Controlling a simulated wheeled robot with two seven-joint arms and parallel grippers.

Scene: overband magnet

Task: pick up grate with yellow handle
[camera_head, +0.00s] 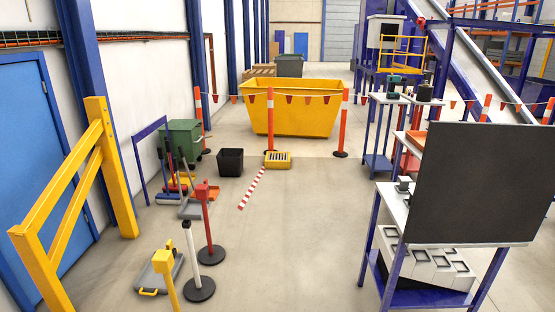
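A grey flat piece (144,279) with a yellow loop handle (149,292) lies on the floor at the lower left, partly hidden behind a post with a yellow head. I cannot tell whether it is a grate. A yellow box-like thing with a dark slotted, grate-like top (278,159) sits on the floor near the middle, in front of the yellow skip; no separate handle shows on it. Neither of my grippers is in view.
Posts with a yellow head (163,262), a red head (206,222) and a white shaft (194,254) stand around the grey piece. A yellow barrier (42,262) is at left, a blue-legged table (390,215) with a black panel (476,180) at right.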

